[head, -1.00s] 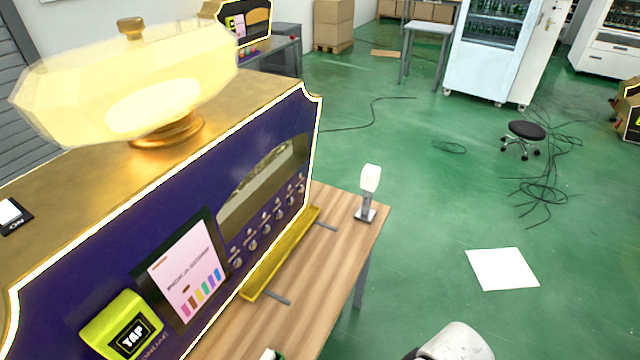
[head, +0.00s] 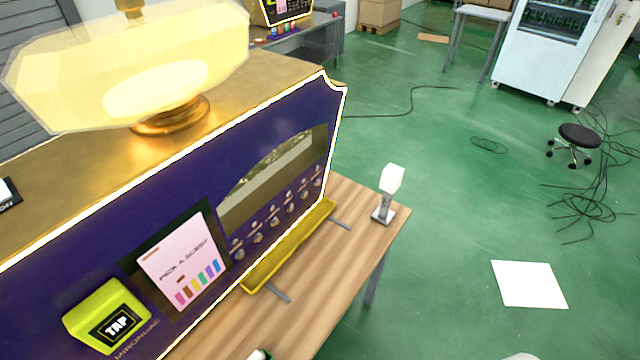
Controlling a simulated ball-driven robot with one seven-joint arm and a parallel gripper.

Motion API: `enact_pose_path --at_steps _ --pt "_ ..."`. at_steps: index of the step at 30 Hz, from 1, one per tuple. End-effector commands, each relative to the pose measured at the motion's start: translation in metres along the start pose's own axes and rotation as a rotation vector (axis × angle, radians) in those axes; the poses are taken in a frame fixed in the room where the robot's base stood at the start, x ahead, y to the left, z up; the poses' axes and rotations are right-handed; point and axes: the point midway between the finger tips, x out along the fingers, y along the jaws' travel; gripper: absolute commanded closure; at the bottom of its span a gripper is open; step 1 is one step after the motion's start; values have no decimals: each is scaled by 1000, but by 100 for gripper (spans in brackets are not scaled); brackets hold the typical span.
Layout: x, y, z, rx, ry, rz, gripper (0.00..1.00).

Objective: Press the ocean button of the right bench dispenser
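A large dispenser (head: 190,190) with a navy front, gold top and big pale yellow bottle ornament (head: 130,75) fills the left of the head view. Its front has a row of small round buttons (head: 272,233) below an arched window. Their labels are too small to read, so I cannot tell which is ocean. A pink "pick a scent" screen (head: 185,262) with coloured bars and a yellow-green TAP reader (head: 108,316) sit left of the buttons. A second, smaller dispenser (head: 284,10) stands on a far bench. My gripper is not in view.
The dispenser stands on a wooden bench (head: 345,255) with a yellow tray (head: 262,270) along its front. A small white-topped stand (head: 388,190) is at the bench's end. Green floor is open to the right, with a white sheet (head: 529,284), black stool (head: 580,137) and cables.

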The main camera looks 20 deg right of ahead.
Motion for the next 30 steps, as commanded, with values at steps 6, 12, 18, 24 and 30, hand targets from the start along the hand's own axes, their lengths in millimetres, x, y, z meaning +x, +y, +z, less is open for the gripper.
enact_pose_path --at_steps 6,12,18,24,30 --pt "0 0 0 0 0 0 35" --pt "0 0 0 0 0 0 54" --pt "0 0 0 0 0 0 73" --pt "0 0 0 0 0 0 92" --pt "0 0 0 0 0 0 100"
